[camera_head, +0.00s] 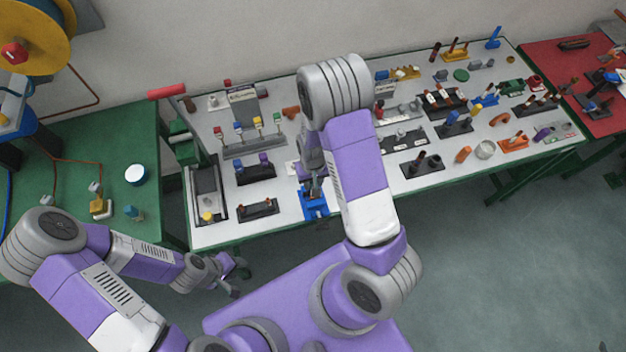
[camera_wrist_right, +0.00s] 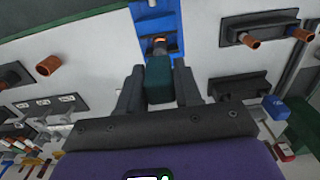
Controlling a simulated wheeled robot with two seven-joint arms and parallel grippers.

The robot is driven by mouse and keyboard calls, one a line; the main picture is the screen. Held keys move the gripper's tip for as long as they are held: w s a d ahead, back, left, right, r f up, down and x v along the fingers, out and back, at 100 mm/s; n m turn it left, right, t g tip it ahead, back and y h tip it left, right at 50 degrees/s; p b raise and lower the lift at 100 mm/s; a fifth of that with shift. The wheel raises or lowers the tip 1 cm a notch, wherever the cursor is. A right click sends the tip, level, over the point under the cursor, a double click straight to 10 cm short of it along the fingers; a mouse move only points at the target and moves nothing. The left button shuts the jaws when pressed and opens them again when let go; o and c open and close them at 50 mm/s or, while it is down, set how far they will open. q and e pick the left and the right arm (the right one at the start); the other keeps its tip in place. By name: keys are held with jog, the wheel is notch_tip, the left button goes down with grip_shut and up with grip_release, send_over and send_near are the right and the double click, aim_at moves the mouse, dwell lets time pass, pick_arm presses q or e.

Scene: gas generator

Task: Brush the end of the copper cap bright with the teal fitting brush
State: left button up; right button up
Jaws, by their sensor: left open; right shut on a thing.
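The teal fitting brush (camera_wrist_right: 158,82) is gripped between the fingers of my right gripper (camera_wrist_right: 158,74) in the right wrist view. My left gripper (camera_head: 238,277) is open and empty, in front of the table.
The white-topped table (camera_head: 370,212) holds several dark racks with fittings. A dark rack (camera_head: 258,209) stands left of the blue holder, and another (camera_head: 422,164) to its right. A green table (camera_head: 70,135) is at left, a red one (camera_head: 575,55) at far right.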

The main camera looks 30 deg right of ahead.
jog(key=shift+f, duration=0.2)
dwell(0.6)
jog(key=shift+f+b, duration=1.35)
jog(key=shift+f, duration=0.05)
jog(key=shift+r, duration=0.15)
